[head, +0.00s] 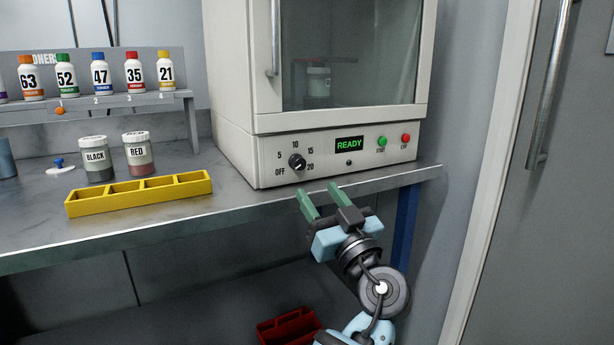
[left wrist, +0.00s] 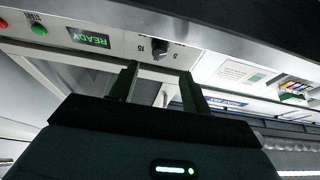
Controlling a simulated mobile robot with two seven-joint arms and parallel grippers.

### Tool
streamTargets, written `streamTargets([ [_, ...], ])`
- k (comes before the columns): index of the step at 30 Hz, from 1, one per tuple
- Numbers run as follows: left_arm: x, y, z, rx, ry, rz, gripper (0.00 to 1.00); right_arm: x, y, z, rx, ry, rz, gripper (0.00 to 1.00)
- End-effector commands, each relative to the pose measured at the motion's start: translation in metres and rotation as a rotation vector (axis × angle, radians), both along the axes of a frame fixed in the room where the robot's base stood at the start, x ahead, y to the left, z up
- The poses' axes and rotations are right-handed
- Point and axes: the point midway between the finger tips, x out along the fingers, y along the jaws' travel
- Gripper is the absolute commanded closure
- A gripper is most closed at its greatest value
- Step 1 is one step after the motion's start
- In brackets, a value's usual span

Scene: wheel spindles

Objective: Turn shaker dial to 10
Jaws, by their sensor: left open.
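The shaker dial (head: 297,161) is a small black knob on the white front panel of the shaker cabinet (head: 225,148). The marks OFF, 5, 10, 15 and 20 stand around it, with 10 at the top; I cannot tell for sure which mark it points to. My left gripper (head: 319,191) is open and empty, in front of and below the dial, its green fingers toward the panel. In the left wrist view the dial (left wrist: 160,50) shows just beyond and between the open fingers (left wrist: 159,75), apart from them. My right gripper is not in view.
The panel also has a READY display (head: 349,144), a green button (head: 382,142) and a red button (head: 406,138). A yellow rack (head: 138,199), a BLACK jar (head: 97,162) and a RED jar (head: 138,158) stand left on the bench. A red bin (head: 287,330) is below.

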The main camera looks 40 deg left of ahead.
Motion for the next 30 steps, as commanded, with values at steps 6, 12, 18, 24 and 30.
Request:
streamTargets([
  [6,0.010,0.025,0.012,0.000,-0.001,0.002,0.52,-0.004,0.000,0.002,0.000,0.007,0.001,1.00],
  [12,0.020,0.049,0.022,0.000,0.001,0.001,0.52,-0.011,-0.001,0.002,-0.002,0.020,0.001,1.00],
  [18,0.026,0.062,0.027,0.000,0.002,-0.001,0.52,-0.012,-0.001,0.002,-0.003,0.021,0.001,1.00],
  [24,0.027,0.064,0.028,0.000,0.002,-0.001,0.52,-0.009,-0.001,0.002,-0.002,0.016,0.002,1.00],
  [30,0.026,0.064,0.028,0.000,0.003,-0.001,0.64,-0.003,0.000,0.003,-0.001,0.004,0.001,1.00],
])
